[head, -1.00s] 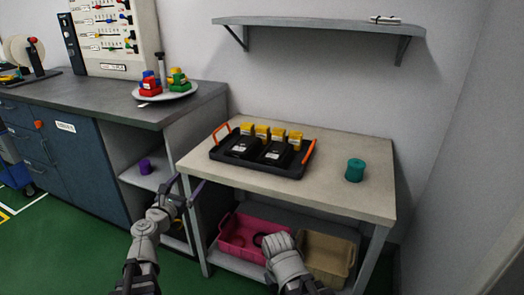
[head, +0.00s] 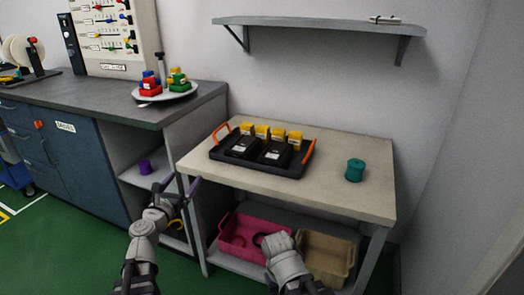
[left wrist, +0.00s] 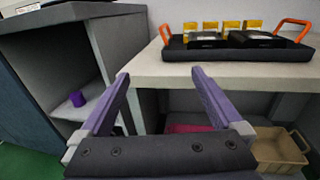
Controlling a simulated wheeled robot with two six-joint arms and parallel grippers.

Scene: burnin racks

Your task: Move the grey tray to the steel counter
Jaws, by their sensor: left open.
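The dark grey tray (head: 217,157) with two orange handles sits on the pale-topped table in the head view. It holds two black devices and several yellow-topped pieces. It also shows in the left wrist view (left wrist: 190,55), at the top right. My left gripper (head: 178,184) is open and empty, in front of the table's left end and below its top, apart from the tray. Its purple fingers fill the middle of the left wrist view (left wrist: 163,85). A grey-topped counter (head: 95,98) stands at the left.
A teal spool (head: 355,170) stands on the table right of the tray. A plate (head: 180,93) with coloured blocks is on the counter's right end. Pink (head: 240,232) and tan (head: 325,256) bins sit below the table. A wall shelf (head: 320,24) hangs above.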

